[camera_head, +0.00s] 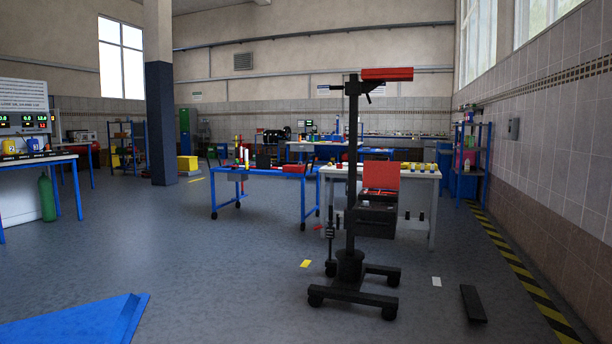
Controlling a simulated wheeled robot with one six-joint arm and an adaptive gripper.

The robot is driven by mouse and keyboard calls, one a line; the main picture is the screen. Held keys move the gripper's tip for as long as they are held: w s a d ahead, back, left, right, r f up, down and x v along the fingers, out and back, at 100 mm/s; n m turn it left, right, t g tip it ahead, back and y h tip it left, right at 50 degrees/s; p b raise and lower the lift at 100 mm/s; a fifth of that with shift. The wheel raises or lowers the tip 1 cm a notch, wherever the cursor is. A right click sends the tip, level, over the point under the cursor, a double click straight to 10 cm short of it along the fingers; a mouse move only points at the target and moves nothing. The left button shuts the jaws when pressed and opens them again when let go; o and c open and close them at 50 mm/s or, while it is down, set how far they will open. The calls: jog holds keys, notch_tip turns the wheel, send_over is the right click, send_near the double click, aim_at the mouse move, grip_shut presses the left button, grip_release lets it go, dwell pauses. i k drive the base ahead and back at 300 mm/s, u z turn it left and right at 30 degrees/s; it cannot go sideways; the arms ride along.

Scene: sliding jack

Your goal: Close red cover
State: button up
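A black wheeled jack stand (350,190) stands on the floor right of centre, its post upright. Beside its post is a dark box (374,222) with small items showing at its top. A flat red cover (381,175) stands raised at the back of this box, so the box looks open. I cannot tell whether the box is fixed to the stand. A second red piece (387,74) lies level at the top of the post. My gripper is not in view.
A white-topped table (425,174) stands close behind the stand. A blue table (262,173) is to its left. A dark bar (473,304) and a white card (436,282) lie on the floor at right. A blue sloped object (85,322) fills the lower left. The floor between is mostly clear.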

aim_at(380, 174)
jog(key=u, duration=0.4)
jog(key=i, duration=7.95)
jog(key=z, duration=4.05)
jog(key=i, duration=0.55)
jog(key=z, duration=0.05)
